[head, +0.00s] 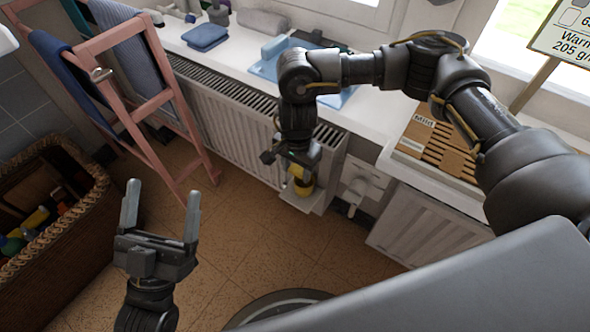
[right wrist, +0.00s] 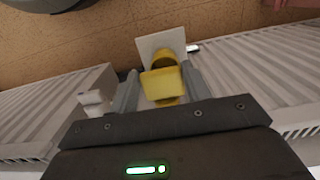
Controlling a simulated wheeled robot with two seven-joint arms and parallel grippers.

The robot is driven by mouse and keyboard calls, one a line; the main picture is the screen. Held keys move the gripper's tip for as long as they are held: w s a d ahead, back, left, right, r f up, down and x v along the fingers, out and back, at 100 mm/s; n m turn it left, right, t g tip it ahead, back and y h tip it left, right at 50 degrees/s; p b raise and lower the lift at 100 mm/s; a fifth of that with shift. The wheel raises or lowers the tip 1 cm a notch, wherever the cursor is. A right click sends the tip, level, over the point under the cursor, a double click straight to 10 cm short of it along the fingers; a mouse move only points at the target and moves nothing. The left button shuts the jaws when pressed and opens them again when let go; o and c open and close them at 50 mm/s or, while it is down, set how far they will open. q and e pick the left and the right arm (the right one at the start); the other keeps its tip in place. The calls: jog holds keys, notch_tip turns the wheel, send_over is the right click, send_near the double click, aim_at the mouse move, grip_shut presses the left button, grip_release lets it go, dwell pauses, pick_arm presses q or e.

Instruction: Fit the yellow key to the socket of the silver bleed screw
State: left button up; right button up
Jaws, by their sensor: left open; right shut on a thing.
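My right gripper (head: 299,168) is shut on the yellow key (head: 303,187) beside the end of the white radiator (head: 225,120). In the right wrist view the yellow key (right wrist: 160,84) sits between the two fingers of the right gripper (right wrist: 161,82), in front of a small white plate (right wrist: 148,45). A small bright silvery piece (right wrist: 193,47) shows by the plate's edge; I cannot tell whether it is the bleed screw. The screw's socket is not made out in either view. My left gripper (head: 162,195) is open and empty above the tiled floor.
A pink wooden rack (head: 150,90) with towels stands at the left, beside a wicker hamper (head: 75,240). A white valve (head: 353,195) is right of the radiator's end. A wooden slatted board (head: 437,145) lies on the sill. The floor (head: 260,250) is mostly clear.

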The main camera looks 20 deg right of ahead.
jog(key=shift+w+d+b, duration=0.35)
jog(key=shift+w+d, duration=0.1)
jog(key=shift+d, duration=0.15)
jog(key=o, duration=1.1)
jog(key=shift+r, duration=0.1)
notch_tip(320, 180, up, 11)
jog(key=p, duration=0.3)
jog(key=shift+w+d+f, duration=0.1)
jog(key=shift+f, duration=0.1)
